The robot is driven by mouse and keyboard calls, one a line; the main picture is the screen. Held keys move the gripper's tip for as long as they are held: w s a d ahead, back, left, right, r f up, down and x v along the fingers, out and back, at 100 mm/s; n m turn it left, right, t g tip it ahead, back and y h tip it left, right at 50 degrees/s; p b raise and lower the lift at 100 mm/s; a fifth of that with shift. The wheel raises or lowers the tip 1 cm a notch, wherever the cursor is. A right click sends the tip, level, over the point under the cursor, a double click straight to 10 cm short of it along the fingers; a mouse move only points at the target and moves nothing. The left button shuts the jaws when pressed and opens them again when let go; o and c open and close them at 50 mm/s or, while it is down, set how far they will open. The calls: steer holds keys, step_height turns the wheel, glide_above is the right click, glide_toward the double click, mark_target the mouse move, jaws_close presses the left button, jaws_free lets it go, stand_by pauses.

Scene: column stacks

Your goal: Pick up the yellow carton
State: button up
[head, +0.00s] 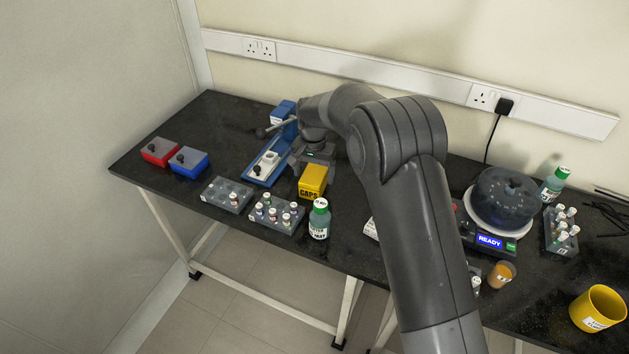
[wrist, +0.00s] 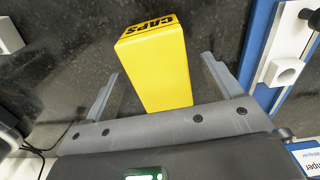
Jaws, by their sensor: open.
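The yellow carton (head: 313,181), marked "CAPS", stands on the black bench in the middle of the head view. In the wrist view the yellow carton (wrist: 158,68) lies between the two grey fingers, with a gap on each side. My gripper (wrist: 158,78) is open around it and holds nothing. In the head view my gripper (head: 312,160) is just behind and above the carton, its fingers mostly hidden by the carton and my arm. Whether a finger touches the carton I cannot tell.
A blue press (head: 268,160) stands close left of the carton. Vial racks (head: 277,213) and a green-capped bottle (head: 319,220) stand in front. Red (head: 159,151) and blue (head: 189,162) boxes are at the far left. A centrifuge (head: 503,200) stands right of my arm.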

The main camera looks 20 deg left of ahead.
mark_target(314, 174)
step_height(314, 174, down, 3)
steer(key=shift+w, duration=0.1)
steer(key=c, duration=1.1)
steer(key=shift+c, duration=0.2)
steer(key=shift+r, duration=0.2)
